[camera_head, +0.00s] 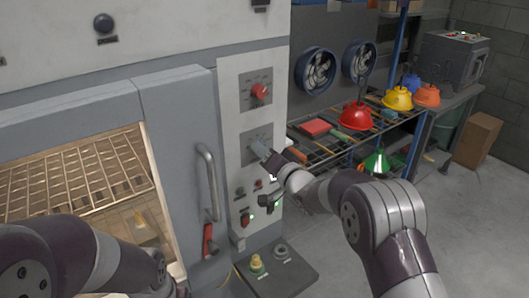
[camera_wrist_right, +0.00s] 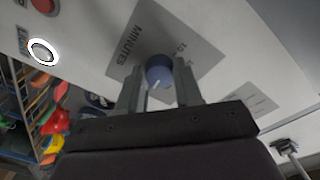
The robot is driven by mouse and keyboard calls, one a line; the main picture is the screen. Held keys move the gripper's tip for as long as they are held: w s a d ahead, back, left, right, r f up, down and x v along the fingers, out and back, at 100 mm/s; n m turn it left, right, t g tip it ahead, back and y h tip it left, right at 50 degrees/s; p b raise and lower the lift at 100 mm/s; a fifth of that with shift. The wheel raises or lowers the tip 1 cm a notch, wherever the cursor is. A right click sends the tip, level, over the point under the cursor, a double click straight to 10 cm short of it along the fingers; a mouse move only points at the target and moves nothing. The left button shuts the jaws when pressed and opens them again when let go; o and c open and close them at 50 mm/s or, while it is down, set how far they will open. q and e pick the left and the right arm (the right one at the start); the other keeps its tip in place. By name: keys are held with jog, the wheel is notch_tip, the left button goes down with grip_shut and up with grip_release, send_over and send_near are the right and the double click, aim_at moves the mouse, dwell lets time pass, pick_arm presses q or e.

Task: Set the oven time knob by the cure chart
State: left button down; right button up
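The time knob is a round blue knob (camera_wrist_right: 159,69) on a grey plate marked MINUTES (camera_wrist_right: 128,42) in the right wrist view. My right gripper (camera_wrist_right: 160,84) has one finger on each side of the knob, with no clear gap on either side. In the head view my right gripper (camera_head: 265,151) is at the lower dial plate (camera_head: 254,138) on the oven's control panel and hides the knob. The pointer setting cannot be read. My left arm enters at the lower left; its gripper is out of sight. No readable cure chart shows.
A red knob (camera_head: 260,91) sits on the dial plate above. A vertical door handle (camera_head: 209,182) stands left of the panel, beside an opening showing racks. A wire shelf with coloured hoods, including a red hood (camera_head: 357,116), is to the right. A yellow button (camera_head: 257,263) is low in front.

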jog(key=shift+w+d+f+n+y+b, duration=0.1)
jog(key=shift+n+y+b, duration=0.25)
jog(key=shift+n+b, duration=3.15)
jog(key=shift+w+d+r+n+y+b, duration=0.1)
jog(key=shift+n+y+b, duration=0.2)
jog(key=shift+n+b, duration=3.2)
jog(key=shift+d+f+n+y+b, duration=0.1)
jog(key=shift+n+y+b, duration=0.25)
jog(key=shift+n+b, duration=3.15)
jog(key=n+p, duration=0.4)
jog(key=o, duration=1)
jog(key=shift+a, duration=0.1)
jog(key=shift+o, duration=0.2)
jog(key=shift+s, duration=0.1)
